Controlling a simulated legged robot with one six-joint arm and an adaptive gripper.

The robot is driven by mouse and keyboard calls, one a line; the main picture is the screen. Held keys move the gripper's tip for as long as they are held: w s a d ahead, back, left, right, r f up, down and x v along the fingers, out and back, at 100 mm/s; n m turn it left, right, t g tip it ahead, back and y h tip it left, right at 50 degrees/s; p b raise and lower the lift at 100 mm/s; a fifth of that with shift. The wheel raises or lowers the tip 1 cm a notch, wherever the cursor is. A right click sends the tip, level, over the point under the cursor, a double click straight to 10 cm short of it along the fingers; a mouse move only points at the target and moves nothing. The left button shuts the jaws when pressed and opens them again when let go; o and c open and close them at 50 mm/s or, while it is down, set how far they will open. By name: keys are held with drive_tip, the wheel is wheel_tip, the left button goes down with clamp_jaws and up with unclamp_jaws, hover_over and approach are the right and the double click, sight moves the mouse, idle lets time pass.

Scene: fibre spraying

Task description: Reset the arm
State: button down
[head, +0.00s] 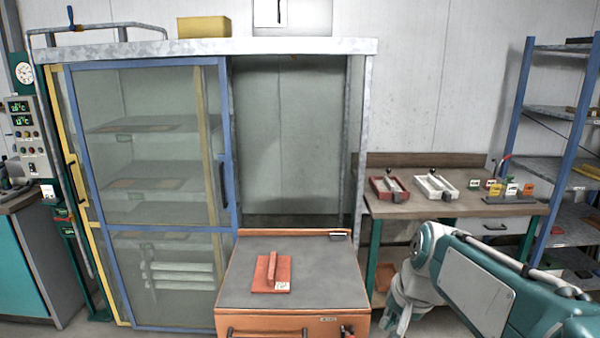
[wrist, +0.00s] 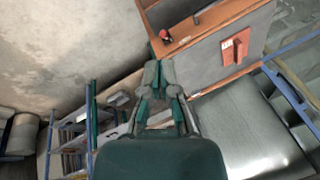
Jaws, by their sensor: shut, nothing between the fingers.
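My gripper (wrist: 158,78) shows in the wrist view with its two fingers together, shut and empty. It points toward the edge of the orange cart (wrist: 207,50), apart from the red block as far as I can see. In the head view my arm is at the lower right, and the gripper itself cannot be made out there. A red block with a raised handle and a white label (head: 270,273) lies on the grey top of the orange cart (head: 330,285). The block also shows in the wrist view (wrist: 236,47).
A cabinet with blue-framed glass doors (head: 155,185) stands behind the cart on the left; its right bay is open. A workbench (head: 410,207) on the right holds a red tray (head: 388,188) and a white tray (head: 436,187). A blue-posted shelf rack (head: 570,150) stands at the far right.

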drive_tip(key=s+n+t+h, duration=0.2)
drive_tip(key=s+n, duration=0.3)
drive_tip(key=s, duration=1)
drive_tip(key=shift+s+f, duration=0.15)
drive_tip(key=shift+f, duration=0.2)
idle(0.3)
